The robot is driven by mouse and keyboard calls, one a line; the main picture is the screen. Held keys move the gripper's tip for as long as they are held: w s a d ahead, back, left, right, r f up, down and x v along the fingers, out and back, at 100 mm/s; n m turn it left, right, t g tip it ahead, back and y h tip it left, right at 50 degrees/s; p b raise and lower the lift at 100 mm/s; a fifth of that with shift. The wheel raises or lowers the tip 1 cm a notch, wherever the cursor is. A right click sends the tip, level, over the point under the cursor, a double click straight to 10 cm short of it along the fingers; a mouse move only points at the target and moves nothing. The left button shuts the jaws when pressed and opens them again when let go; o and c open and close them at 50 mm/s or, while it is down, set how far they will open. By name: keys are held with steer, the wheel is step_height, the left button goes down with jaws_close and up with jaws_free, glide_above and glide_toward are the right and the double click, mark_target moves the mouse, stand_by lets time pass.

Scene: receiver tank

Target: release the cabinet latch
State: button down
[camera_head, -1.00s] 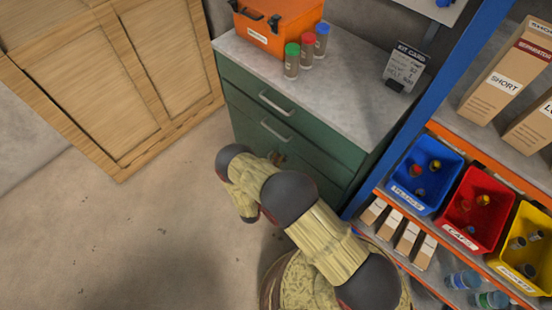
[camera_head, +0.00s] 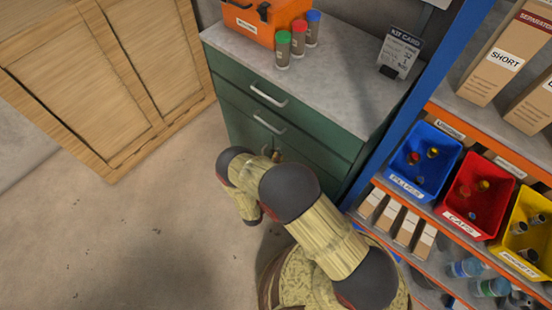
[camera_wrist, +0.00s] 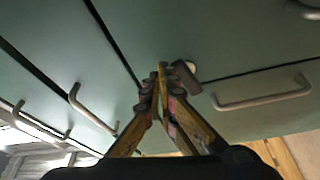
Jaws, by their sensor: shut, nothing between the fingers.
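The green cabinet (camera_head: 230,103) stands below the grey worktop, with bar handles on its drawer fronts. In the wrist view, a short dark latch lever (camera_wrist: 186,78) with a pale round pivot sits on the green front (camera_wrist: 240,45), near a panel seam. My gripper (camera_wrist: 162,72) is shut and empty. Its fingertips are just left of the lever, very close to it; I cannot tell whether they touch. In the head view, a small brownish piece shows at the cabinet front beside my arm, and my arm hides the fingers.
A bar handle (camera_wrist: 262,94) lies right of the fingers and another handle (camera_wrist: 92,110) lies left. An orange case (camera_head: 262,24) and several capped bottles stand on the worktop (camera_head: 340,88). A shelf rack with blue (camera_head: 408,183), red and yellow bins stands right.

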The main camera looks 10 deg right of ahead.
steer(key=shift+s+f+m+h, duration=0.1)
steer(key=shift+m+h, duration=0.2)
steer(key=shift+m, duration=0.2)
stand_by(1.3)
